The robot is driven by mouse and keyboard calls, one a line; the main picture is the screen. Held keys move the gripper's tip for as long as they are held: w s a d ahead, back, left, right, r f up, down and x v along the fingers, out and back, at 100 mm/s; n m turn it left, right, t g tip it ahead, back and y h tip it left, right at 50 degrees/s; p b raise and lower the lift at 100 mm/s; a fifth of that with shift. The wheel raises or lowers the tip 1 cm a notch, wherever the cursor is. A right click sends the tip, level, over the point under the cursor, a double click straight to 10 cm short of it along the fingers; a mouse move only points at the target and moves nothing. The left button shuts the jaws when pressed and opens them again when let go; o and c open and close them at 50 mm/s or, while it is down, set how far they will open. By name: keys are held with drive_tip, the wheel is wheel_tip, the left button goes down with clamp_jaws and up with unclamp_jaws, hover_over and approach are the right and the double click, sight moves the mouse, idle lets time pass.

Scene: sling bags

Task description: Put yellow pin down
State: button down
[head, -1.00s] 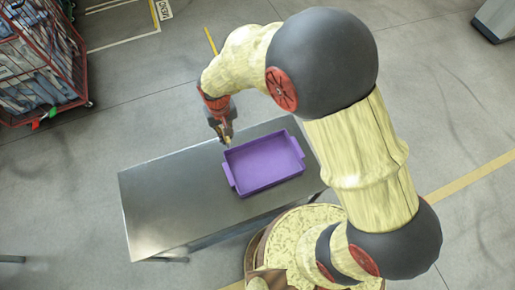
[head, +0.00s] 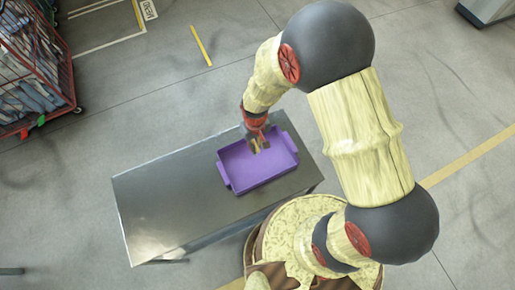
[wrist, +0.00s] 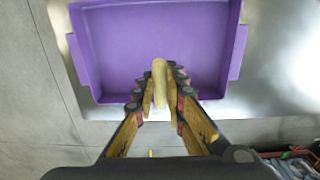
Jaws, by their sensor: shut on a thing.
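The yellow pin (wrist: 159,80) is a pale yellow, slim piece held between the fingers of my gripper (wrist: 160,98) in the wrist view. My gripper is shut on it. In the head view my gripper (head: 259,147) is over the purple tray (head: 235,177), near its far side, and the pin is too small to make out clearly. The wrist view shows the pin over the floor of the purple tray (wrist: 115,45). I cannot tell whether the pin touches the tray.
The purple tray has a handle at each end and looks otherwise empty. It sits on the right part of a grey metal table (head: 165,205), whose left part is bare. A red wire cage (head: 40,70) with grey contents stands on the floor at the far left.

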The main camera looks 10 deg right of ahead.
drive_tip(key=f, duration=0.4)
drive_tip(key=shift+s+d, duration=0.1)
drive_tip(key=shift+d, duration=0.25)
drive_tip(key=shift+f, duration=0.1)
drive_tip(key=c, duration=1.8)
unclamp_jaws()
